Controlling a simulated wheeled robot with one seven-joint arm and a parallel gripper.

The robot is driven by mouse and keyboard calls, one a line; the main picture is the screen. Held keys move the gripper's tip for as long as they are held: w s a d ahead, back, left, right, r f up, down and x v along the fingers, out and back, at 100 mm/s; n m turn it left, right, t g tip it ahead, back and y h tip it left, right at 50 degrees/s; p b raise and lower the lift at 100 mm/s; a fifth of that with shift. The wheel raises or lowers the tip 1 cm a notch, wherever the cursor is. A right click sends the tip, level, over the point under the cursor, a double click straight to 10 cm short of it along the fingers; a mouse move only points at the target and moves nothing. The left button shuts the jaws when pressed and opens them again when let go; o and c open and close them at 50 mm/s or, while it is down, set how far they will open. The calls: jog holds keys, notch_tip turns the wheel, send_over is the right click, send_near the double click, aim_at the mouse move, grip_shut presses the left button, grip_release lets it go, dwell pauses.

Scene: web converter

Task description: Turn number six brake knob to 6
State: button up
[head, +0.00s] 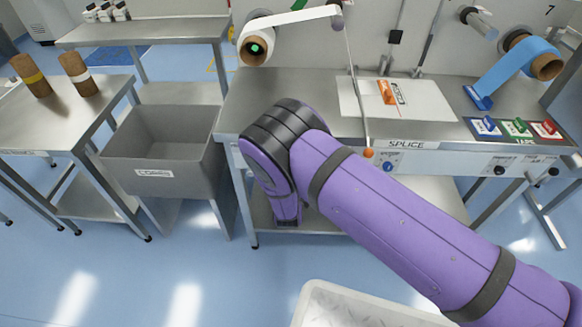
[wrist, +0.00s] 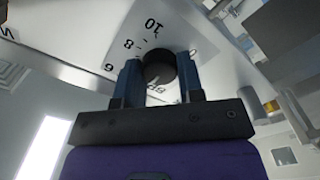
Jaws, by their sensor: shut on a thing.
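A round black brake knob (wrist: 158,66) shows in the wrist view on a white panel with a printed dial. The marks 6, 8 and 10 run up its left side, and a 0 shows at its right. My gripper (wrist: 160,77) has its two blue fingers on either side of the knob and is shut on it. I cannot make out where the knob's pointer stands. Lettering below the knob is partly hidden by the gripper. In the head view my purple arm hides the gripper and this knob.
The splice table (head: 440,131) stands behind my arm, with an orange-tipped rod (head: 369,153) at its front edge. A grey core bin (head: 125,150) is to the left. A pale tray (head: 345,305) lies at the bottom. Blue floor is open at the left front.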

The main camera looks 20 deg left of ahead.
jog(key=m, duration=0.5)
jog(key=shift+f+m, duration=0.1)
jog(key=shift+m, duration=0.3)
dwell(0.4)
jog(key=o, duration=0.9)
jog(key=shift+s, duration=0.15)
jog(key=v, duration=1)
jog(key=shift+s+d, duration=0.1)
jog(key=shift+s, duration=0.2)
